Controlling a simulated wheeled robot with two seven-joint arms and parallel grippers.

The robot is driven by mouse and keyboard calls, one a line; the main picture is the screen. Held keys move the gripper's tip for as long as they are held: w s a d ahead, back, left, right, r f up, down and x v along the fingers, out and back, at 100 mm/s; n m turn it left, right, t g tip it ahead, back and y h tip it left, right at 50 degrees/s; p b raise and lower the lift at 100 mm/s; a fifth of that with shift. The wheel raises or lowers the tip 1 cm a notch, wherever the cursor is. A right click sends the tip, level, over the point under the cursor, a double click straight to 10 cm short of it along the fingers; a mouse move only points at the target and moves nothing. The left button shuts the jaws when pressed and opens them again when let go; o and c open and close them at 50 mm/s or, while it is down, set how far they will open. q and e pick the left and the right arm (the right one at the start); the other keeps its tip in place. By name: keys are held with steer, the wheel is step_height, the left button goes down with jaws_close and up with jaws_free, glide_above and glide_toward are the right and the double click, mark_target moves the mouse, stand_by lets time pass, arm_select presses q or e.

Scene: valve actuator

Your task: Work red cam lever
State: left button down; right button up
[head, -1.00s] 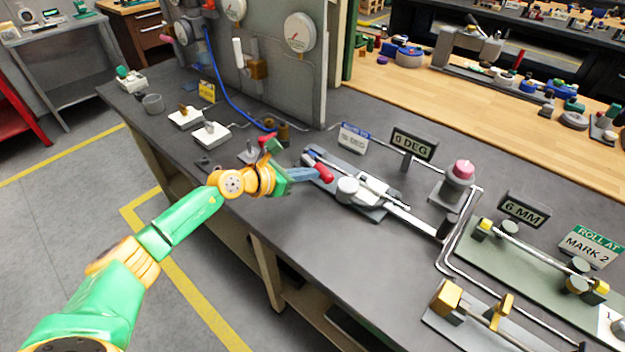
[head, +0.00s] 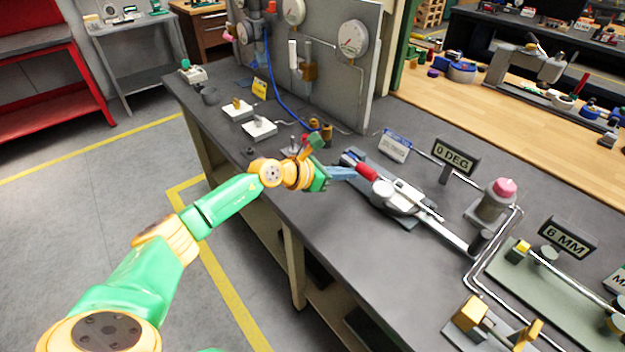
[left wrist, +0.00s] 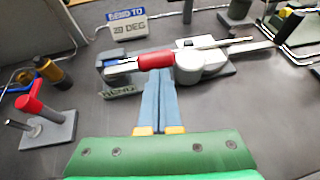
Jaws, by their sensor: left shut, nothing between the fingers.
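A red-gripped lever (head: 367,172) lies along the top of a grey bending device (head: 400,198) with a round light-grey hub. In the left wrist view the red grip (left wrist: 156,60) lies across the picture, just beyond the fingertips. My left gripper (head: 354,173) is shut, with its blue fingers together and nothing between them. The fingertips (left wrist: 157,82) point at the grip's near side; I cannot tell whether they touch it. A display (head: 457,155) behind the device reads 0 DEG. My right gripper is not in view.
A small red-topped fixture (left wrist: 32,105) stands left of my fingers in the left wrist view. A blue-and-white sign (head: 397,146) stands behind the device. A pink-topped post (head: 497,200) and metal tubing stand to the right. The front of the dark bench is clear.

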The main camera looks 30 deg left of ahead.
arm_select(q)
steer(key=s+d+b+v, duration=0.1)
steer(key=v, duration=1)
steer(key=d+r+n+t+h, duration=0.3)
steer(key=d+r+n+t, duration=0.2)
steer(key=d+n, duration=0.4)
steer(key=s+a+f+n+g+y, duration=0.1)
steer(key=s+a+f+n+y, duration=0.35)
steer(key=n, duration=0.85)
steer(key=s+a+f+n+g+y, duration=0.2)
steer(key=a+f+n+y, duration=0.3)
steer(key=f+n+y, duration=0.55)
steer(key=s+d+f+n+g+h, duration=0.3)
steer(key=s+f+n+g, duration=0.15)
steer(key=s, duration=0.45)
steer(key=s+d+f+n+g+h, duration=0.25)
steer(key=s+f+n+g, duration=0.2)
steer(key=s, duration=0.45)
step_height(320, 180, down, 17)
steer(key=s+m+g, duration=0.1)
steer(key=g, duration=0.1)
steer(key=s+a+f+g, duration=0.1)
steer(key=s+f, duration=0.9)
steer(key=s, duration=0.2)
steer(key=shift+s+f, duration=0.35)
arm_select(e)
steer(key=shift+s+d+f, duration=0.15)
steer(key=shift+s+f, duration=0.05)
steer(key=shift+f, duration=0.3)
